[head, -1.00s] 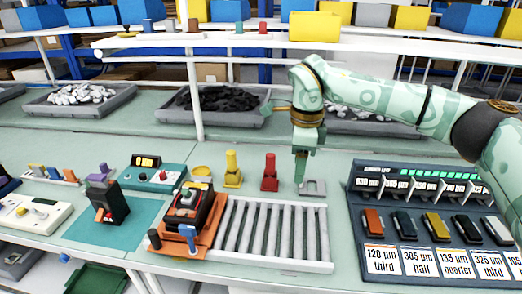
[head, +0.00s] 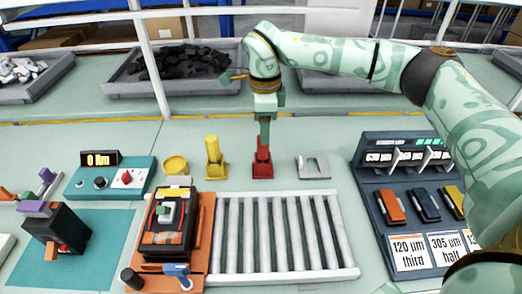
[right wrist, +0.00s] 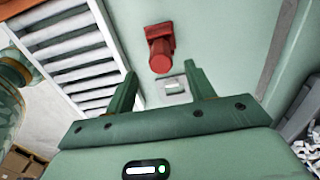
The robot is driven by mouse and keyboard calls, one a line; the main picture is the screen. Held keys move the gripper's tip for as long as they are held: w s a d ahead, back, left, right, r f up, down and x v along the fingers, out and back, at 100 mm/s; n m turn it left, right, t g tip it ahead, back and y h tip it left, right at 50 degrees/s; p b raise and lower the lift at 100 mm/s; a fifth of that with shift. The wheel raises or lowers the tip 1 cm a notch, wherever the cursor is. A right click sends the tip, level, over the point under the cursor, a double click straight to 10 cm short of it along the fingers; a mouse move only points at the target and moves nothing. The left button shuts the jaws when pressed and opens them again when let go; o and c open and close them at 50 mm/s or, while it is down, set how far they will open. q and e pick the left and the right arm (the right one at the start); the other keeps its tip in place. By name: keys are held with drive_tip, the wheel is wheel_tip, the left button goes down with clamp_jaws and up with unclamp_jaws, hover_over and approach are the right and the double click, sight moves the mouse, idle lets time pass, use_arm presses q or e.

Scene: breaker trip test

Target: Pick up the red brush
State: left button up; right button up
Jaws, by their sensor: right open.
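The red brush (head: 262,168) stands upright on the pale green bench, behind the roller rack. Its upper part is partly hidden by my right gripper (head: 263,140) in the head view. In the right wrist view the red brush (right wrist: 160,50) shows whole, just beyond and between the two spread fingertips of my right gripper (right wrist: 160,76). That gripper is open and empty, and no contact with the brush shows. My left gripper is in neither view.
A yellow brush (head: 214,160) stands left of the red one, beside a yellow dish (head: 175,165). A grey bracket (head: 313,167) lies to the right. The roller rack (head: 340,240) is in front; a dark panel with coloured levers (head: 380,222) is at right.

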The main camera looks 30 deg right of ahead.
sight(263, 148)
wheel_tip(263, 148, down, 2)
drive_tip(key=shift+f, duration=0.5)
wheel_tip(263, 148, down, 5)
drive_tip(key=shift+w+f+b, duration=0.15)
drive_tip(key=shift+b, duration=1)
drive_tip(key=c, duration=1.1)
